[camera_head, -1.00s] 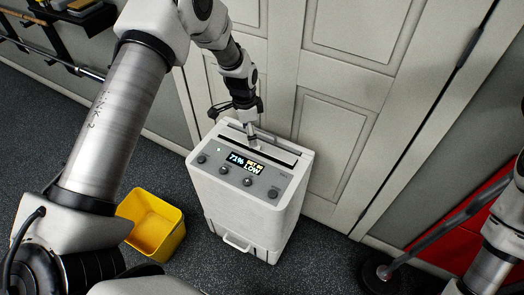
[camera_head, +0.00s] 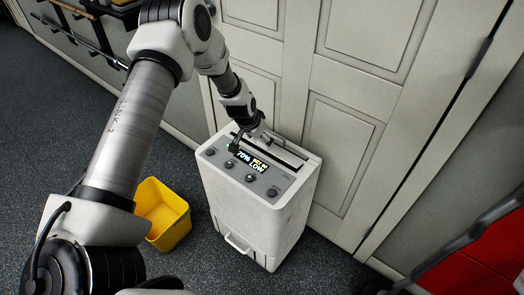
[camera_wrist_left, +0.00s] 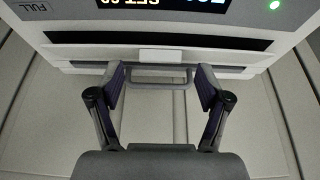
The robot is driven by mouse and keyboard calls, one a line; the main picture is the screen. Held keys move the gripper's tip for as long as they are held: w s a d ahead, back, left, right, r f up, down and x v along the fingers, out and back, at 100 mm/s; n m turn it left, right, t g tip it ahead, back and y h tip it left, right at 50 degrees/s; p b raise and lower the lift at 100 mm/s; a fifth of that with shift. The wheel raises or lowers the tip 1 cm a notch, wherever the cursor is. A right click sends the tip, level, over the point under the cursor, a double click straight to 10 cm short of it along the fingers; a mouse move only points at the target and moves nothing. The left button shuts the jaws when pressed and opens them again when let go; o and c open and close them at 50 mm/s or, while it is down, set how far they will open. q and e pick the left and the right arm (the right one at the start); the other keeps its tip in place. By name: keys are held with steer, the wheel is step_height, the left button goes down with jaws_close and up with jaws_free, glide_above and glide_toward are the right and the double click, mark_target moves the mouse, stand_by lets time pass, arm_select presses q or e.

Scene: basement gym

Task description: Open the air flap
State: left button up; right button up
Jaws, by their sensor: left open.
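The white dehumidifier (camera_head: 262,210) stands upright on the floor, its lit display (camera_head: 253,161) on the sloped top panel. Behind the panel, the air flap (camera_head: 268,148) is a narrow white strip beside a long dark slot. In the left wrist view, the flap (camera_wrist_left: 100,55) runs across the picture with a small raised tab (camera_wrist_left: 160,54) at its middle. My left gripper (camera_head: 256,143) is over the top, partly covering the flap. In the wrist view, its open, empty fingers (camera_wrist_left: 160,77) are spread to either side of the tab. The flap's exact angle is unclear.
A grey loop handle (camera_wrist_left: 155,86) lies between the fingers in the wrist view. A yellow bin (camera_head: 162,214) stands left of the dehumidifier. A pale panelled door (camera_head: 350,130) is close behind. A dark bar and red surface (camera_head: 485,265) are at the right.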

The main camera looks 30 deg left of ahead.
arm_select(q)
steer(key=shift+b+x, duration=0.4)
steer(key=shift+x, duration=0.65)
steer(key=shift+w+a+f, duration=0.1)
steer(key=shift+f, duration=0.2)
steer(key=shift+r, duration=0.1)
arm_select(e)
step_height(320, 180, down, 2)
steer(key=shift+f, duration=0.1)
